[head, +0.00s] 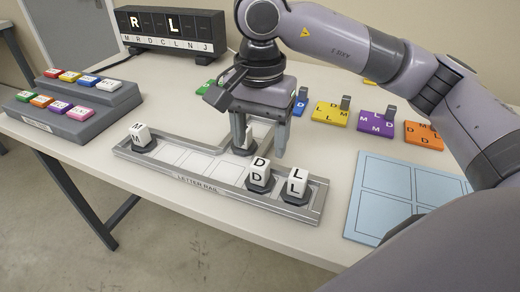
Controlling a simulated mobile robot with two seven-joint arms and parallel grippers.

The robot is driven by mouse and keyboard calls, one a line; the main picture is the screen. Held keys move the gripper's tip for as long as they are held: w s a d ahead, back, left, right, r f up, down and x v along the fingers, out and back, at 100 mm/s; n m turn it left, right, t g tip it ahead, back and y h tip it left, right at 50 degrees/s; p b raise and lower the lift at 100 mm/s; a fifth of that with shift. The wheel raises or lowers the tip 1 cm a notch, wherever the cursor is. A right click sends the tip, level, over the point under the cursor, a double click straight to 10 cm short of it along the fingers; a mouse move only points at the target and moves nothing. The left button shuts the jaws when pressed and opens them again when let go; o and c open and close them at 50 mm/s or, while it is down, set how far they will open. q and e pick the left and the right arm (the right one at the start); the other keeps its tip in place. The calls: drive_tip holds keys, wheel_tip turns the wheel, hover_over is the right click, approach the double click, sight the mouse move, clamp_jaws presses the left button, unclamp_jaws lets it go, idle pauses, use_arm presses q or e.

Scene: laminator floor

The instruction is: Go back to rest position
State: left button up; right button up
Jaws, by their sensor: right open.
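My right gripper (260,150) hangs over the letter rail (197,182), fingers pointing down and apart. A white block (243,149) on a dark base stands by its left finger, partly covered by it; I cannot tell whether they touch. In the rail stand an M block (141,135) at the left end, a D block (259,173) and an L block (296,181) at the right end. My left gripper is out of view.
A black display (172,30) showing R and L stands at the back left. A grey stepped rack (75,121) holds several coloured tiles. Yellow (331,113), purple (377,122) and orange (424,134) lettered tiles lie behind a blue panel (385,176). The table's front edge is below the rail.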

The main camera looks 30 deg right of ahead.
drive_tip(key=shift+r, duration=0.45)
